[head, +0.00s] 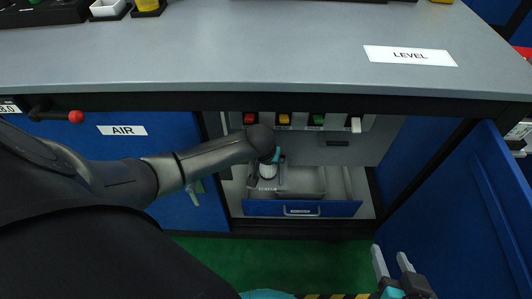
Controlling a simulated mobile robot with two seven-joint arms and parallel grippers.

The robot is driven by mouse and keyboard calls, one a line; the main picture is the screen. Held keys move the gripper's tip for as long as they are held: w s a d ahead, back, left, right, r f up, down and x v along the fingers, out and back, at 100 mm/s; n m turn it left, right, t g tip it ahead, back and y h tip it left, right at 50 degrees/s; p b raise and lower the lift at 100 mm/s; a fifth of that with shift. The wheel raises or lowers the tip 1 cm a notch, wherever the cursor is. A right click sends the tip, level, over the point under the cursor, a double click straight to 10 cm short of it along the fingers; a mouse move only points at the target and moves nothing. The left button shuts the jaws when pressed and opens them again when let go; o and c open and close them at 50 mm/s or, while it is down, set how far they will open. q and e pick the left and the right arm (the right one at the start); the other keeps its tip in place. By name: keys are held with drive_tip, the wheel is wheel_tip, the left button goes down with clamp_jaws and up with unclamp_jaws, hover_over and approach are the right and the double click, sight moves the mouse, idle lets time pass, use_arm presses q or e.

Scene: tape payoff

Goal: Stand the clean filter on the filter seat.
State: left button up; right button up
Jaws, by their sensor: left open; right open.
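My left gripper (266,174) reaches down into the open cabinet, over the left part of the pulled-out drawer. It is open, and my wrist hides much of it. A small white, rounded piece (267,170) shows right at its fingers; it looks like the clean filter, but I cannot make out its full shape. A small label lies just below it, too small to read. I cannot tell the filter seat apart there, nor whether the white piece rests on it. My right gripper (392,262) is open and empty at the lower right, outside the cabinet, near the open door.
The blue-fronted drawer (335,209) has a handle and grey dividers. Red, yellow, green and white parts (284,119) line the cabinet's upper back. The blue door (475,215) stands open at the right. The grey worktop (230,55) overhangs the cabinet. Green floor in front is clear.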

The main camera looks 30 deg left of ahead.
use_arm(q)
drive_tip(key=shift+p+v, duration=0.45)
drive_tip(key=shift+v, duration=0.4)
drive_tip(key=shift+s+d+r+p, duration=0.15)
drive_tip(key=shift+s+r+p, duration=0.15)
drive_tip(key=shift+r, duration=0.25)
use_arm(e)
drive_tip(key=shift+s+d+r+g+h, duration=0.1)
drive_tip(key=shift+s+d+g+h, duration=0.2)
drive_tip(key=shift+s+d+g, duration=0.25)
drive_tip(key=shift+s+d+f+g+h, duration=0.1)
drive_tip(key=shift+s+d+g+h, duration=0.3)
drive_tip(key=shift+d, duration=0.4)
drive_tip(key=shift+s+d+r+g+h, duration=0.1)
drive_tip(key=shift+s+d+g+h, duration=0.1)
drive_tip(key=shift+s+d+g, duration=0.35)
drive_tip(key=shift+w+d, duration=0.1)
use_arm(q)
drive_tip(key=shift+w, duration=0.1)
